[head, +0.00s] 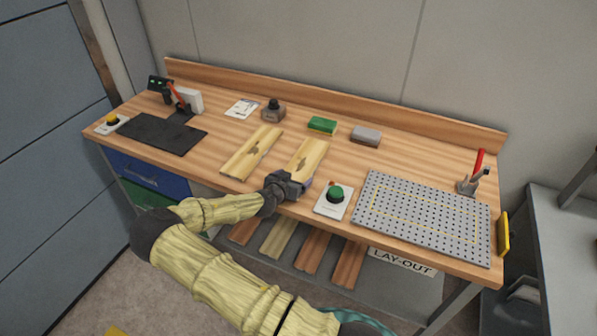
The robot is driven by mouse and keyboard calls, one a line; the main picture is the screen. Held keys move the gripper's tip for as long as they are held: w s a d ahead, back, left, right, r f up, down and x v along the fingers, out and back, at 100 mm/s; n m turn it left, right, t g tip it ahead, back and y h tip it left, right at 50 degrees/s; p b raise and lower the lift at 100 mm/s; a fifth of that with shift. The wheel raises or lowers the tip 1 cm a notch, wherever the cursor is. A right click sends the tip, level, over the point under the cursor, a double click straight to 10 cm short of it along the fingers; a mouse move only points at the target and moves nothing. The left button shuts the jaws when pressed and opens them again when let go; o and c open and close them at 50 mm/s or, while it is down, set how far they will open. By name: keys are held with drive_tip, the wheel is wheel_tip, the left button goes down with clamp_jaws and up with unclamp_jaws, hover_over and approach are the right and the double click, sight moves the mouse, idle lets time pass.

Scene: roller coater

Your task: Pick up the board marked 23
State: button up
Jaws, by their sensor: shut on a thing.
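Two pale yellow wooden boards with dark marks lie on the workbench (222,135), side by side and slanted. The left board (252,150) lies flat and clear of my gripper. The right board (308,157) has its near end at my gripper (291,183). My gripper is shut on that near end, at the bench's front side. The fingertips and the board's near end are partly hidden by the gripper body. The marks are too small to read, so I cannot tell which board is 23. I cannot tell whether the held board is raised off the bench.
A green-button box (335,196) stands close right of my gripper. A perforated metal plate (420,215) lies farther right, with a red-handled clamp (475,172). Green (322,125) and grey (366,135) blocks lie behind the boards. A black mat (160,133) is at left. Several boards rest below.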

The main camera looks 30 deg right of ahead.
drive_tip(key=shift+r, duration=0.15)
wheel_tip(320, 180, up, 10)
drive_tip(key=b, duration=0.2)
idle(0.6)
